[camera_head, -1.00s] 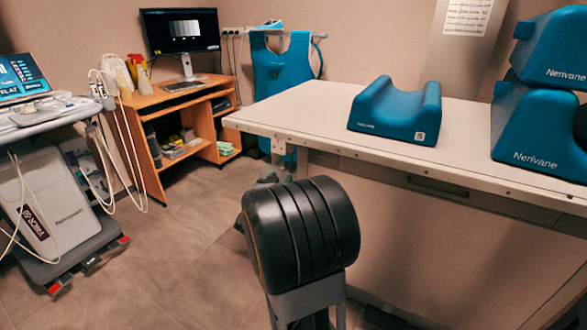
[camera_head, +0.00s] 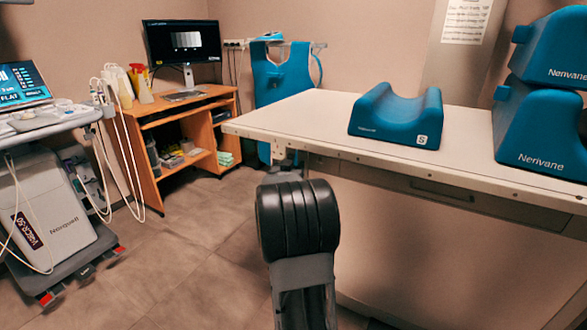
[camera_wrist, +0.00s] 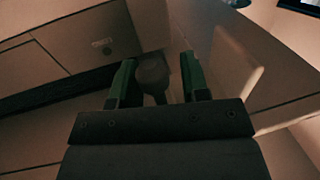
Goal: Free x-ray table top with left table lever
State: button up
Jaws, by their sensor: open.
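The x-ray table top (camera_head: 300,112) is a long pale slab at the right in the head view. A dark rounded knob (camera_wrist: 152,74), which looks like the end of a table lever, shows in the wrist view. My gripper (camera_wrist: 158,66) is open, with one green-sided finger on each side of the knob. A gap shows on both sides of the knob, wider on the right. I cannot tell how deep the knob sits between the fingers. In the head view my own arm hides the gripper and the lever.
A blue cradle cushion (camera_head: 397,118) and stacked blue cushions (camera_head: 540,130) rest on the table top. A wooden desk (camera_head: 150,125) with a monitor (camera_head: 182,42) stands at the back left. A grey wheeled machine (camera_head: 50,215) stands at the far left. The floor between is clear.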

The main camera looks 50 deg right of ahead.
grip_shut()
dwell(0.3)
